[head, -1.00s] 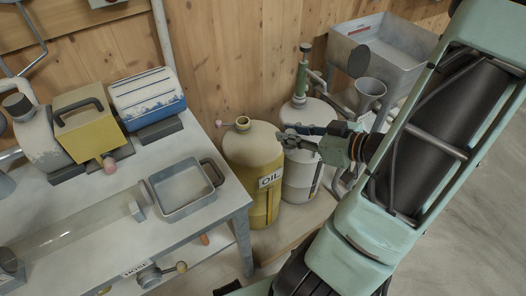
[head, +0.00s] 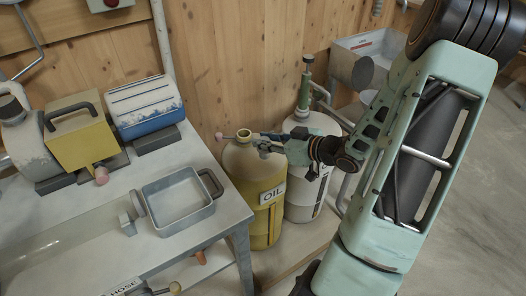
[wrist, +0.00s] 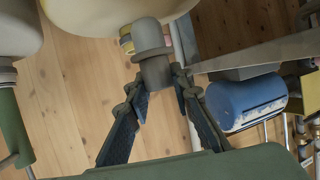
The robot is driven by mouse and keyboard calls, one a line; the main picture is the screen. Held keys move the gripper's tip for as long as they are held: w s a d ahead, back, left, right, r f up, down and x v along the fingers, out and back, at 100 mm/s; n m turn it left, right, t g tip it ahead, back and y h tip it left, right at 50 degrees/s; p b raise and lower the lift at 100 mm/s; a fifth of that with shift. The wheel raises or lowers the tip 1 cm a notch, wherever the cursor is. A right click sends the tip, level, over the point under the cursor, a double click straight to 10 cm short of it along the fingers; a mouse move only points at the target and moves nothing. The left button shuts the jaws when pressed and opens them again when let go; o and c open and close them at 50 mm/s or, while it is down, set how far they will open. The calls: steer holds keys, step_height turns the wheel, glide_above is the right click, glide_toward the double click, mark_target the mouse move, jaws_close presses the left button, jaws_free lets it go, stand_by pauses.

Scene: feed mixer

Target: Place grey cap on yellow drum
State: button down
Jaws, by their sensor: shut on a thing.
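The yellow drum (head: 255,195) stands on the floor board beside the table. It has a pale top, an OIL label and a short open neck (head: 244,135). My gripper (head: 264,143) is at the drum's top, just right of the neck. In the wrist view my gripper (wrist: 158,84) is shut on the grey cap (wrist: 153,62), holding it between the fingertips. The drum's pale shoulder (wrist: 105,14) shows behind and left of the cap there. The cap is hard to make out in the head view. Whether it touches the neck I cannot tell.
A white drum (head: 310,165) with a green pump (head: 305,92) stands right of the yellow drum, under my arm. The table (head: 215,235) with a metal tray (head: 180,205) and a blue-and-white box (head: 147,105) is at left. A pink-tipped rod (head: 219,136) sticks out left of the neck.

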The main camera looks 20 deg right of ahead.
steer(key=shift+w+a+f+b, duration=0.1)
steer(key=shift+f+b, duration=0.15)
steer(key=shift+f, duration=0.35)
steer(key=shift+w+d+f+b, duration=0.15)
steer(key=shift+f+b, duration=0.1)
steer(key=shift+f, duration=0.4)
steer(key=shift+w+a+f+b, duration=0.15)
steer(key=shift+f+b, duration=0.1)
steer(key=shift+f, duration=0.35)
steer(key=shift+f, duration=0.2)
steer(key=c, duration=1.7)
jaws_free()
steer(key=shift+r, duration=0.2)
steer(key=p+v, duration=0.4)
steer(key=v, duration=0.8)
steer(key=shift+s, duration=0.1)
steer(key=shift+f, duration=0.1)
